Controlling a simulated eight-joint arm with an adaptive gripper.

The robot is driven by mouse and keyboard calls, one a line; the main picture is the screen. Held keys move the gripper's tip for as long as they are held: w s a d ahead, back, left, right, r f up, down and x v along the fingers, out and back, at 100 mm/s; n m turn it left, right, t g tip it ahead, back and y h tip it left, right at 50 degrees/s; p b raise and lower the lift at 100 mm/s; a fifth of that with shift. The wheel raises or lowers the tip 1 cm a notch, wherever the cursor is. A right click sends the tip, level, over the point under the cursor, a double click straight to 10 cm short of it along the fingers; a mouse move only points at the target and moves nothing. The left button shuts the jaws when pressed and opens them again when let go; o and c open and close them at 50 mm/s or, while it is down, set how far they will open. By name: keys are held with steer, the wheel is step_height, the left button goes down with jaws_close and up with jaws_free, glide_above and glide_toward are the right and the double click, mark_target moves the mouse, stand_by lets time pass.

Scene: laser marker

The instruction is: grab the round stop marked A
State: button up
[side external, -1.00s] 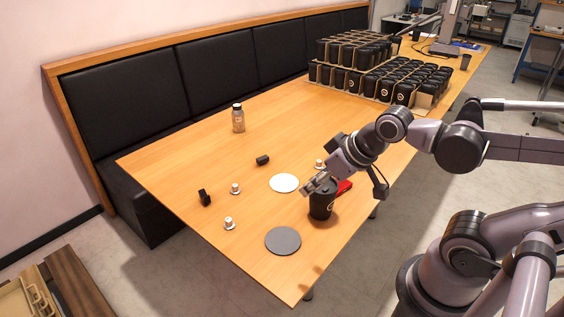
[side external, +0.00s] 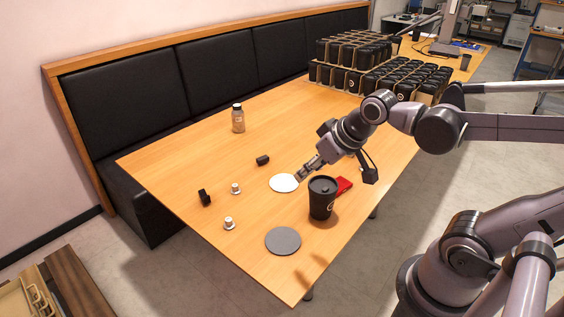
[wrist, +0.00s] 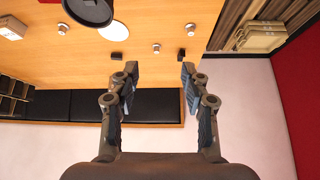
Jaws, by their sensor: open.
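Several small silver round stops are on the wooden table. In the side view one stop (side external: 235,188) stands left of the white disc, and another (side external: 228,223) is nearer the front edge. The wrist view shows three stops: one at left (wrist: 63,29), one in the middle (wrist: 156,48) and one at right (wrist: 190,31). I cannot read a letter A on any of them. My gripper (side external: 302,176) is open and empty, above the table by the white disc. In the wrist view its fingers (wrist: 160,75) are spread apart, with no stop between them.
A black lidded cup (side external: 322,200) and a red object (side external: 344,186) are close to my gripper. Stacked black cups (side external: 350,60) fill the far end.

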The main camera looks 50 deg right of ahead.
steer(key=w+d+f+m+g+h, duration=0.1)
steer(key=w+d+f+m, duration=0.25)
steer(key=w+d, duration=0.55)
steer(key=w+d+f+m+g+h, duration=0.1)
steer(key=w+d+f+m+g, duration=0.25)
steer(key=d, duration=0.95)
steer(key=shift+m+t+h, duration=0.4)
steer(key=shift+t, duration=0.15)
steer(key=w+d+f, duration=0.1)
steer(key=d+f, duration=0.2)
steer(key=f, duration=0.1)
steer(key=w+d+f, duration=0.1)
steer(key=d+f, duration=0.2)
steer(key=f, duration=0.1)
steer(key=w+d+f, duration=0.2)
steer(key=d+f, duration=0.1)
steer(key=f, duration=0.1)
steer(key=shift+f, duration=0.25)
steer(key=shift+d+x, duration=0.15)
steer(key=shift+x, duration=1.15)
steer(key=shift+d+x, duration=0.2)
steer(key=shift+x, duration=1.15)
steer(key=shift+s+r, duration=0.1)
jaws_close()
